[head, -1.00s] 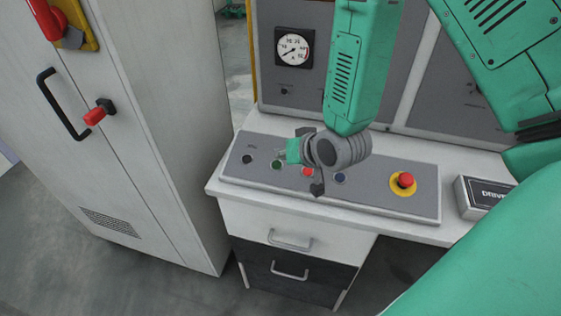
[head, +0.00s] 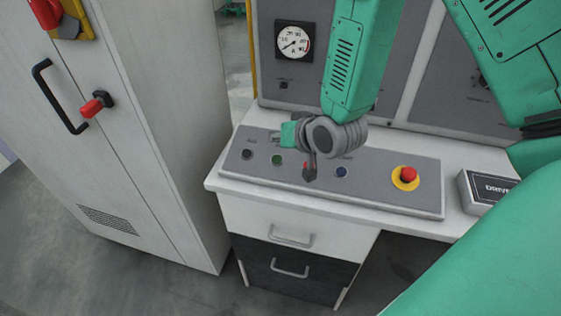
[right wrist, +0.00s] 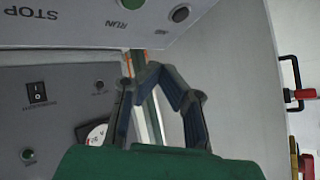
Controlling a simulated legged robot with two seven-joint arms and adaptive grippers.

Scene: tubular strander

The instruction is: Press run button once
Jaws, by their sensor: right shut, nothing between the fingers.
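The run button is the green button (head: 277,160) on the sloped grey control panel (head: 400,202), second from the left. In the right wrist view the green button (right wrist: 131,4) shows at the top edge, beside the RUN label. My right gripper (head: 310,174) is shut and empty. In the head view it hangs over the panel to the right of the green button and mostly covers the red button. The right wrist view shows its fingers (right wrist: 162,70) drawn together. I cannot tell its exact height above the panel. My left gripper is not in view.
A black button (head: 247,155) is left of the green one; a blue button (head: 341,172) and a red emergency stop on yellow (head: 405,177) are to the right. A gauge panel (head: 294,42) stands behind. A tall cabinet (head: 150,130) stands left, a DRIVE box (head: 488,190) right.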

